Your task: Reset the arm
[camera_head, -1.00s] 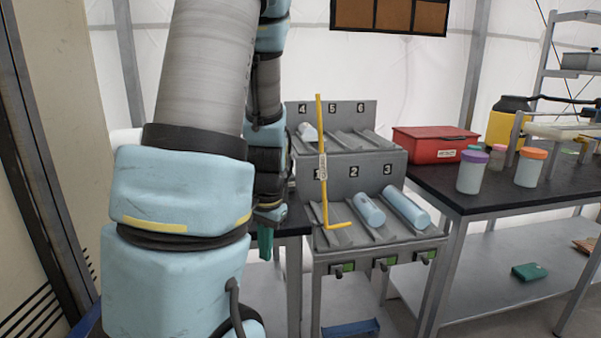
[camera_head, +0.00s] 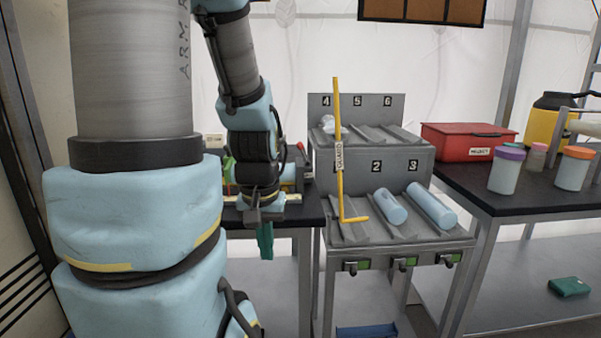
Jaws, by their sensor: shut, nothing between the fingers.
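My gripper (camera_head: 265,242) hangs pointing down in the middle left of the head view, with its narrow green fingers shut and empty. It is in front of the dark table (camera_head: 305,211), left of the grey numbered rack (camera_head: 372,160), and apart from the rack. My upper arm fills the left side, and my forearm comes down from the top to the wrist. Part of the table behind the wrist is hidden.
A yellow guard bar (camera_head: 339,150) stands upright at the rack's left lanes. Two pale blue cylinders, one at lane 2 (camera_head: 390,206) and one at lane 3 (camera_head: 432,208), lie on the rack. A red box (camera_head: 465,143) and lidded jars (camera_head: 507,172) stand on the right table.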

